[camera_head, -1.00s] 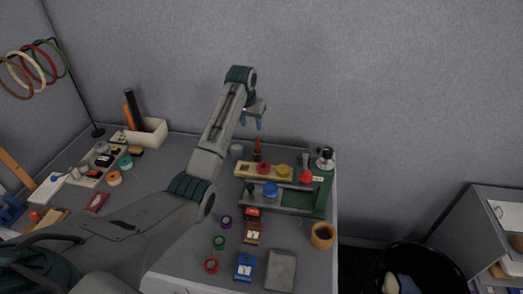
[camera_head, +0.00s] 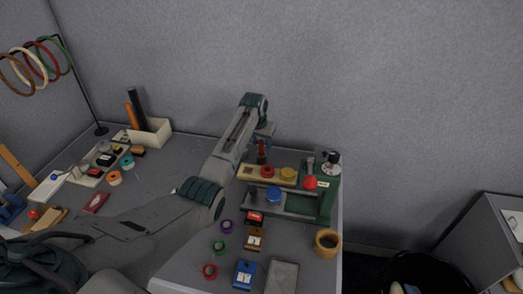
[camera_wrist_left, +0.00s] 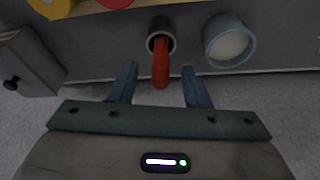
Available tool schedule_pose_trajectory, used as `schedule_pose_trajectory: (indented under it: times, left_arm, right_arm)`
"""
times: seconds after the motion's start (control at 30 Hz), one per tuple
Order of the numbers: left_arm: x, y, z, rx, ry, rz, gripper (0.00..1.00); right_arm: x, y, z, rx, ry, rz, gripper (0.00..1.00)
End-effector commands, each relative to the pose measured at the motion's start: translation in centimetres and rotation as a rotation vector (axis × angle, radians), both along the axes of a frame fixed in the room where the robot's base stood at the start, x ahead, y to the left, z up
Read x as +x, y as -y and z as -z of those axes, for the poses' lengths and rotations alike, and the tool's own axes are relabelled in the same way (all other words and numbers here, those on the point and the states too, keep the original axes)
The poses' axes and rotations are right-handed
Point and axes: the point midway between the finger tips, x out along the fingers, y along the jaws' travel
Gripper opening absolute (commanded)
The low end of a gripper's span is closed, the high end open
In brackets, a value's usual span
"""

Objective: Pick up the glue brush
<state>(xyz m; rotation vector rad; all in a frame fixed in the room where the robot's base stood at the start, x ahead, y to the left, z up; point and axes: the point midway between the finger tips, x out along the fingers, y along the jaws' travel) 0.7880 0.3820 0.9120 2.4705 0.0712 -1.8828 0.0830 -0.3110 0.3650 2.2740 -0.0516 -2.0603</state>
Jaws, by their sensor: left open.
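The likely glue brush, a red handle (camera_head: 262,147), stands upright in a dark holder at the back of the table, behind the wooden strip. In the left wrist view the red handle (camera_wrist_left: 160,66) rises from a dark round cup (camera_wrist_left: 161,34). My left gripper (camera_head: 265,138) is above it, and in the left wrist view my left gripper (camera_wrist_left: 159,76) has its blue fingers open, one on each side of the handle. A gap shows on both sides, so nothing is gripped. The brush's lower end is hidden in the cup. My right gripper is not in view.
A grey-blue cup with pale contents (camera_wrist_left: 229,40) stands right beside the holder in the left wrist view. A wooden strip (camera_head: 250,172) with coloured lids lies in front. A green stand (camera_head: 327,199) is at the right, and the grey wall is close behind.

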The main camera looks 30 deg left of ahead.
Motion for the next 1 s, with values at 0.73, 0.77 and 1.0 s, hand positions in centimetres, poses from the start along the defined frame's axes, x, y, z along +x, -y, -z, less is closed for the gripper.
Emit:
schedule_pose_trajectory:
  times: [0.73,0.77,1.0]
  left_arm:
    - [0.9,-0.1,3.0,0.0,0.001,0.0,0.1]
    - [0.9,-0.1,3.0,0.0,0.001,0.0,0.04]
    - [0.9,-0.1,3.0,0.0,0.001,0.0,0.0]
  right_arm:
    - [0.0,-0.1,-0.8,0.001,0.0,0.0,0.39]
    - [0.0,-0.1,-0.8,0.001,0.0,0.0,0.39]
    - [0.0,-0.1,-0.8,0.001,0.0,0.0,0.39]
